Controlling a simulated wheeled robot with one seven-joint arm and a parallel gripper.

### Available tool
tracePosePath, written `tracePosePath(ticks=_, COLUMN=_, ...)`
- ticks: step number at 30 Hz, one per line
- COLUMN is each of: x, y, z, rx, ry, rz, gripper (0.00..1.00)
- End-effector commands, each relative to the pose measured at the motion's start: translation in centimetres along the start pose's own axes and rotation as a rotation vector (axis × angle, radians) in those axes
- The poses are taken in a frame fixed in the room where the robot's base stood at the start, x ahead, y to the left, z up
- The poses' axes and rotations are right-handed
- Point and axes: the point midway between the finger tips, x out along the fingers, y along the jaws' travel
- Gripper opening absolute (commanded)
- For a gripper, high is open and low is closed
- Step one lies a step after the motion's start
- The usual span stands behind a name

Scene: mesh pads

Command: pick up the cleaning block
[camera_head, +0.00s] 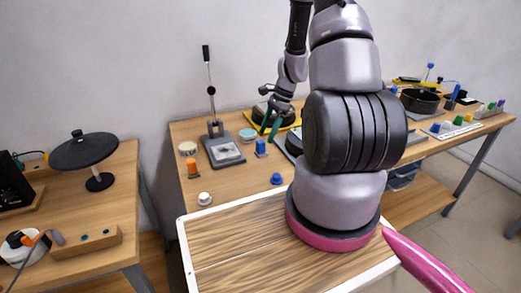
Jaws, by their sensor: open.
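My gripper (270,127) is over the back part of the middle table, with its dark green fingers pointing down and apart. No object shows between the fingers. I cannot tell for sure which thing is the cleaning block. A small blue upright block (261,147) stands just below the fingertips in the picture; whether they touch it is too small to tell. An orange upright piece (193,168) stands further left, and a low blue piece (277,180) sits nearer the front. My arm hides part of the table to the right of the gripper.
A grey plate with an upright lever (222,152) stands left of the gripper. Round pads, one teal (248,134), lie nearby. A yellow mat (288,121) with a dark round thing is behind. A black pan (420,101) is at right. The table's front left is mostly clear.

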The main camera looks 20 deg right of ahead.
Motion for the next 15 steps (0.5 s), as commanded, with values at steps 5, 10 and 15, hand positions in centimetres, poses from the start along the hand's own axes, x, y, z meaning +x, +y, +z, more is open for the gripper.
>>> tracePosePath(ticks=5, x=1.4, y=0.0, z=0.0, rx=0.000, ry=-0.001, rz=0.001, gripper=0.72)
tracePosePath(ticks=10, x=3.7, y=-0.5, z=0.0, rx=0.000, ry=-0.002, rz=0.003, gripper=0.72)
tracePosePath(ticks=15, x=5.9, y=-0.7, z=0.0, rx=0.000, ry=-0.002, rz=0.001, gripper=0.72)
